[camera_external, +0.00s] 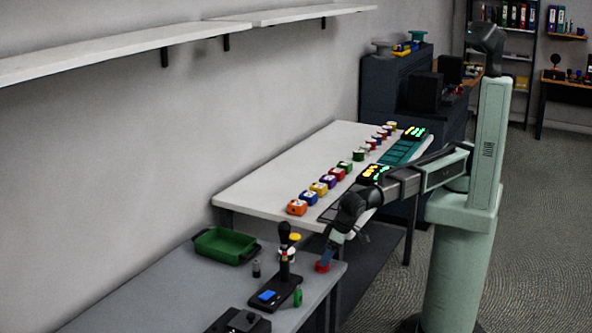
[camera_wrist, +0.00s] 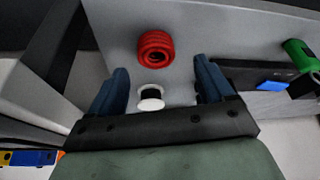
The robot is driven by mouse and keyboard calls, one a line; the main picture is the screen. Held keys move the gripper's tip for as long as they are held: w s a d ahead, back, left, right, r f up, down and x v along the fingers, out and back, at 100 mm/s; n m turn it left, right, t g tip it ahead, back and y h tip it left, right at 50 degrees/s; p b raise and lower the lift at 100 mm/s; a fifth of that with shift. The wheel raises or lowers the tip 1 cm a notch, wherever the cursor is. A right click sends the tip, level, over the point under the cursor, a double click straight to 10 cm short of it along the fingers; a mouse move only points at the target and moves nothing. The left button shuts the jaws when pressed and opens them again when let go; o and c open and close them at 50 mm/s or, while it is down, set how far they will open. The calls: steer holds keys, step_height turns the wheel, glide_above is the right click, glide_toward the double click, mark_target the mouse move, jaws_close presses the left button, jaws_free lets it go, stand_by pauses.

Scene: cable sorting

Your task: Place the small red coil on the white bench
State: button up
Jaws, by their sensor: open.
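The small red coil (camera_external: 322,267) lies on the grey table (camera_external: 190,290) at its right corner, just below my gripper (camera_external: 329,254). In the wrist view the red coil (camera_wrist: 155,48) shows ahead of and between my two blue fingers (camera_wrist: 161,85). The fingers are open, with nothing held, and the coil is apart from them.
A green tray (camera_external: 226,243) sits at the grey table's back. The left part of the white bench is clear. Shelves (camera_external: 120,40) hang above.

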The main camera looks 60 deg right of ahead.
steer(key=shift+d+x, duration=0.2)
steer(key=shift+x, duration=1.95)
steer(key=shift+s+f, duration=0.1)
steer(key=shift+s, duration=0.05)
steer(key=shift+c, duration=0.4)
steer(key=c, duration=1.2)
steer(key=shift+r, duration=5.05)
